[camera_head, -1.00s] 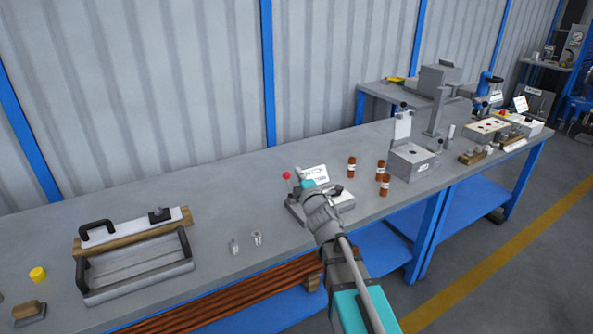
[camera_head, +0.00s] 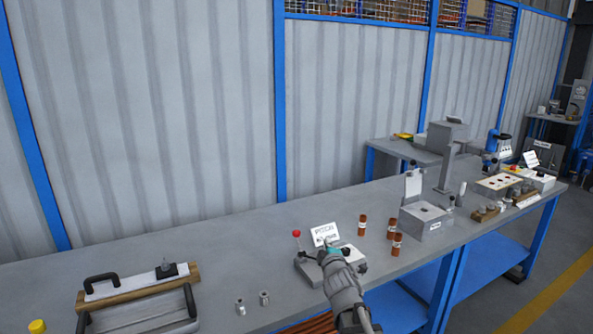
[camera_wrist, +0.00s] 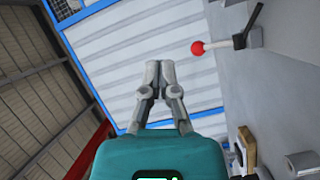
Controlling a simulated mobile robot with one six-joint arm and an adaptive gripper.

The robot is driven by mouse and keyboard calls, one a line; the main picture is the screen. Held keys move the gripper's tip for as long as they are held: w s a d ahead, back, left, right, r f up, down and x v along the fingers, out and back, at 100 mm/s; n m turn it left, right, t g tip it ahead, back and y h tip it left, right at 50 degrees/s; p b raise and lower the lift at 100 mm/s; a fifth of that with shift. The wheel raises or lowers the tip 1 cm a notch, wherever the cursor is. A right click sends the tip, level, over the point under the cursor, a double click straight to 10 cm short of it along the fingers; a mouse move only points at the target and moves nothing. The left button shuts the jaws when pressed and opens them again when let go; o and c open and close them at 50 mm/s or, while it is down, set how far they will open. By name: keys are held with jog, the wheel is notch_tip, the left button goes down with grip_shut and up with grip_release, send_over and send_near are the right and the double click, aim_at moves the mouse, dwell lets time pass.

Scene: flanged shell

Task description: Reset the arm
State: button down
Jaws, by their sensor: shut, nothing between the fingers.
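My gripper (camera_wrist: 160,68) is shut and empty in the wrist view, its two grey fingers together beyond the teal body. Behind it in that view are the pale wall panels and the blue frame. In the head view my arm comes up from the bottom edge, right of the middle, over the front of the bench (camera_head: 220,254). Its teal end overlaps the grey fixture (camera_head: 346,268) with the red-knobbed lever (camera_head: 296,234); I cannot tell if they touch. My fingertips are not clear there. The red knob (camera_wrist: 197,48) also shows in the wrist view, right of the fingers.
A labelled sign (camera_head: 325,233) stands behind the fixture. Two small metal parts (camera_head: 264,298) and a handled tray (camera_head: 140,314) are to the left. The back of the bench at left is clear.

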jog(key=s+d+f+m+g+h, duration=0.4)
jog(key=s+d+f+m+g, duration=0.45)
jog(key=f, duration=0.35)
jog(key=s+f+m+g+y, duration=0.1)
jog(key=s+f+m+g, duration=0.15)
jog(key=s, duration=0.25)
jog(key=s+a+f+m+g+y, duration=0.1)
jog(key=s+m+g, duration=0.1)
jog(key=s+g, duration=0.3)
jog(key=s+f+m+g+y, duration=0.1)
jog(key=s+f+m+g, duration=0.1)
jog(key=s, duration=0.4)
notch_tip(320, 180, up, 16)
jog(key=p, duration=1.6)
jog(key=shift+f, duration=0.25)
jog(key=shift+w+a, duration=0.1)
